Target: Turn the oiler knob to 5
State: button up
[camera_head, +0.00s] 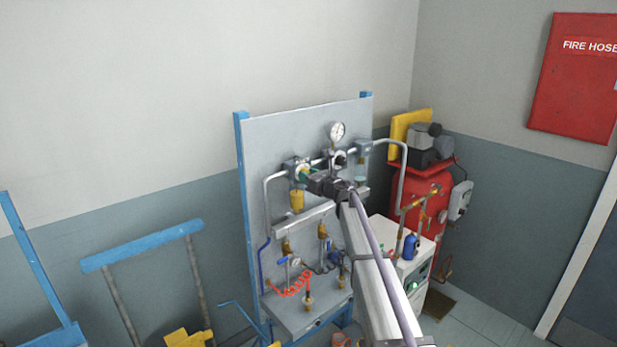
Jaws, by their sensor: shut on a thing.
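A grey upright panel (262,135) carries pipes, a round gauge and several fittings. At its upper left, a fitting (297,163) has a yellow bowl (297,199) hanging beneath it. My gripper (305,174) is at the front of this fitting, coming from the right, and is shut on a small part there, which looks like the oiler knob. Jaws and arm hide most of that part, and no scale or number can be read. A second fitting (363,147) with a teal bowl is at the upper right of the panel, apart from my gripper.
A white-faced gauge (337,132) stands above the pipe. Red coiled hose (294,287) and small valves are low on the panel. A red machine (425,190) and a white cabinet (421,243) with a blue bottle (411,246) stand right. A blue-handled trolley (143,246) stands left.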

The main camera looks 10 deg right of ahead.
jog(key=shift+r+m, duration=0.15)
jog(key=shift+m, duration=15.75)
jog(key=o, duration=0.9)
